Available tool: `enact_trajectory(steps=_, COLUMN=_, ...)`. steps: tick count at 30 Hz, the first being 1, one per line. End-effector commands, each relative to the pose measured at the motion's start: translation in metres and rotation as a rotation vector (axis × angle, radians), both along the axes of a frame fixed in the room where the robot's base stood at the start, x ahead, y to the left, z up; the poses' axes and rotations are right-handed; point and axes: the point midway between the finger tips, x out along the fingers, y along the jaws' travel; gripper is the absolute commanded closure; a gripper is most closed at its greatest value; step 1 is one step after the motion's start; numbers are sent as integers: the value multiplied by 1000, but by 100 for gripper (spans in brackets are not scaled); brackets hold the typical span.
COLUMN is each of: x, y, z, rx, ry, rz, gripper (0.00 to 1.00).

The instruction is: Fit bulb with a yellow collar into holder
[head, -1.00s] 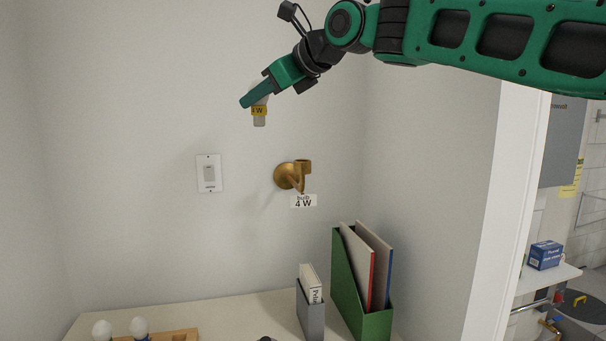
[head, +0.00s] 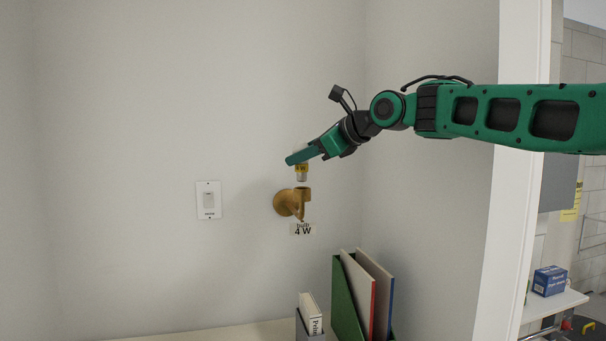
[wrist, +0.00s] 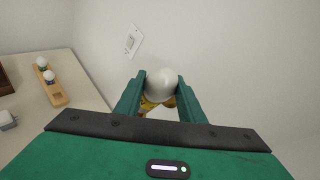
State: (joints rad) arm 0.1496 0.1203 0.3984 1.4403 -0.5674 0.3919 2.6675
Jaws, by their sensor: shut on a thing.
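My gripper (head: 301,156) is shut on the bulb with a yellow collar (head: 301,169), its metal base pointing down. The collar is marked "4 W". In the wrist view the bulb's white globe (wrist: 160,84) sits between the two green fingers. The brass holder (head: 290,202) is fixed to the wall, with its socket cup opening upward. The bulb is upright just above the cup, with a small gap that looks clear in the head view. A label (head: 303,229) below the holder reads "bulb 4 W". In the wrist view the bulb mostly hides the holder.
A wall switch (head: 209,200) is left of the holder. A green file box (head: 347,298) and a grey one (head: 310,331) stand on the surface below. A wooden rack (wrist: 57,95) with white bulbs lies on the table in the wrist view.

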Motion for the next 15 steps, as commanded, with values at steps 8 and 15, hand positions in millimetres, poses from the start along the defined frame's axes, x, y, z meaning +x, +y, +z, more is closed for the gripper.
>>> enact_trajectory(steps=8, x=0, y=0, z=-34, rx=-1, ry=2, rz=-1, gripper=86)
enact_trajectory(steps=15, x=0, y=0, z=-39, rx=0, ry=-1, rz=-1, gripper=86)
